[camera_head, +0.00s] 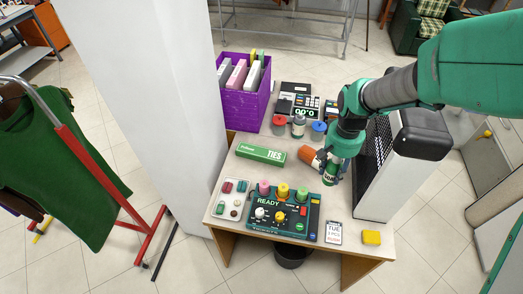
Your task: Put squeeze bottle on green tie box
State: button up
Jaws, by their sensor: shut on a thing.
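The green tie box (261,154), marked "TIES", lies flat on the table, left of my gripper. The finger contact and the bottle's height above the table cannot be made out.
A purple file bin (238,106) stands behind the box, with jars (298,126) and a card terminal (306,111) to its right. A "READY" control panel (280,229) and a button tray (222,211) are in front.

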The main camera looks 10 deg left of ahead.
jog(key=w+a+p, duration=0.2)
jog(key=w+a, duration=0.6)
jog(key=w, duration=0.2)
jog(key=n+p, duration=0.2)
jog(key=p, duration=0.1)
send_over(261, 151)
notch_tip(261, 151, down, 8)
jog(key=shift+s+d+f, duration=0.1)
jog(key=shift+s+f, duration=0.05)
jog(key=shift+f, duration=0.3)
notch_tip(261, 151, down, 6)
jog(key=shift+b, duration=0.35)
jog(key=shift+f, duration=0.15)
jog(key=shift+f, duration=1.8)
jog(key=shift+f, duration=0.15)
